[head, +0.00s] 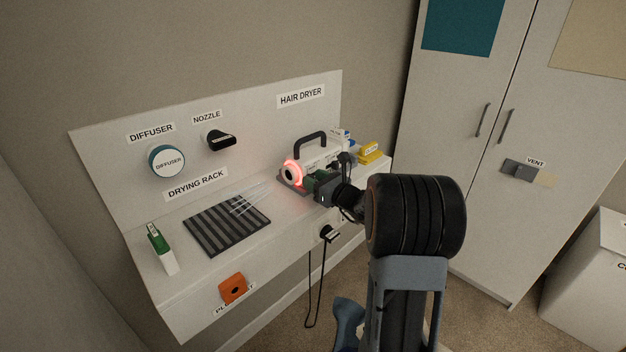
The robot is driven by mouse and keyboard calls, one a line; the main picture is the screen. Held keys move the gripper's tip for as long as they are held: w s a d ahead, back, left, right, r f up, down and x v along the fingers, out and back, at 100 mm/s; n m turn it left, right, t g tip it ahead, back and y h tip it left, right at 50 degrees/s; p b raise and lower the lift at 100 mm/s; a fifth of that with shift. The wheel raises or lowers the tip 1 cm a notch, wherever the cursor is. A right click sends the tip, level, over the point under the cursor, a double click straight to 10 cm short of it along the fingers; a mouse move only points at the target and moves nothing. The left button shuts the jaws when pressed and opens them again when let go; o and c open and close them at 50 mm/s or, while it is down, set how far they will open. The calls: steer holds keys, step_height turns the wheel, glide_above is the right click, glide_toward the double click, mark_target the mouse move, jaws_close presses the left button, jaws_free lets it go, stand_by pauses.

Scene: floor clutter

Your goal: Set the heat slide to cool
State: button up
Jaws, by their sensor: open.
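The hair dryer (318,160) is a pale body with a black top handle, standing on the white shelf under the HAIR DRYER label. Its left end glows red. My gripper (316,184) is open at the front side of the dryer, close to its body; I cannot tell whether it touches. My arm comes in from the lower right and covers the lower right part of the dryer. The heat slide cannot be made out; it is hidden or too small to see.
A diffuser (167,161) and a black nozzle (220,140) hang on the back panel. A striped drying rack (227,224) and a green-and-white bottle (160,249) are on the shelf's left. Yellow items (370,152) stand at its right end. A black cord (310,290) hangs in front.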

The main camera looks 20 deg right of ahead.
steer(key=v, duration=1.3)
steer(key=s+a+f+n+g+p, duration=0.1)
steer(key=s+a+f+n+g, duration=0.2)
steer(key=s+a+n+g, duration=0.4)
steer(key=s+a+f+n+g+p, duration=0.25)
steer(key=a+n+g, duration=0.2)
steer(key=n, duration=0.55)
steer(key=s+a+r+n+g+h+p, duration=0.2)
steer(key=s+a+r+n+h+p, duration=0.3)
steer(key=r+n, duration=0.5)
steer(key=shift+s+a+r+n+h+p, duration=0.3)
steer(key=shift+a+n+h+p, duration=0.35)
steer(key=shift+n, duration=1.95)
